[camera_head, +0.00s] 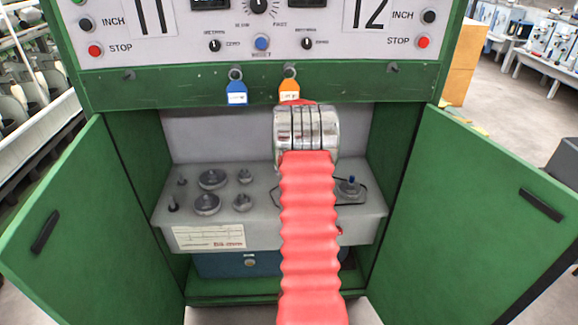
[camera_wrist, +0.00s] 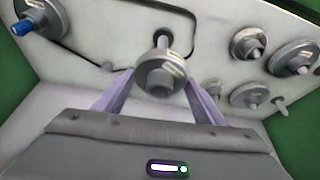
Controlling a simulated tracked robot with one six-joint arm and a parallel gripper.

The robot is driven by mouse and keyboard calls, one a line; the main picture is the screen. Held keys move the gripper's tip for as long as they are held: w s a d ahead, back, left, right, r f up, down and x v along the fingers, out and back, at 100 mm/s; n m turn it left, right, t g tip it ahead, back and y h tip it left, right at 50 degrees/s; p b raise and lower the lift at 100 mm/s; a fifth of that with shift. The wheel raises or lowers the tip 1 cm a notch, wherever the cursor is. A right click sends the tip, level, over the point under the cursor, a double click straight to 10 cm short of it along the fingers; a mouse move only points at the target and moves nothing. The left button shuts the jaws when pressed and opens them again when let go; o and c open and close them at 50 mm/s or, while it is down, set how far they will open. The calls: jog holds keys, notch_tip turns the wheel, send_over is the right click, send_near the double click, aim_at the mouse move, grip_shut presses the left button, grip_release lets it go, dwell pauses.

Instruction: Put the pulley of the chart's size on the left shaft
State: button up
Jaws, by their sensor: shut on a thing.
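My gripper (camera_wrist: 160,92) is shut on a grey stepped pulley (camera_wrist: 160,74), one pale finger on each side of it. A bare shaft tip (camera_wrist: 161,40) shows just beyond the held pulley in the wrist view; whether the pulley touches it I cannot tell. The right shaft has a blue tip and a grey pulley (camera_head: 350,187), also seen in the wrist view (camera_wrist: 40,18). The chart (camera_head: 208,237) is on the shelf's front; its writing is too small to read. In the head view my red-sleeved arm hides the held pulley and the left shaft.
Several spare grey pulleys (camera_head: 212,179) and small pegs (camera_head: 172,204) stand on the grey shelf (camera_head: 262,230) at left. Green doors (camera_head: 70,215) stand open on both sides. A blue tag (camera_head: 236,94) and an orange tag (camera_head: 289,90) hang above the opening.

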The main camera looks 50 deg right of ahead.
jog(key=shift+w+d+r, duration=0.15)
jog(key=shift+d+r, duration=0.05)
jog(key=shift+r, duration=0.1)
jog(key=shift+f, duration=0.1)
jog(key=shift+f, duration=0.9)
jog(key=shift+a+f, duration=0.1)
jog(key=shift+f, duration=4.3)
dwell(2.3)
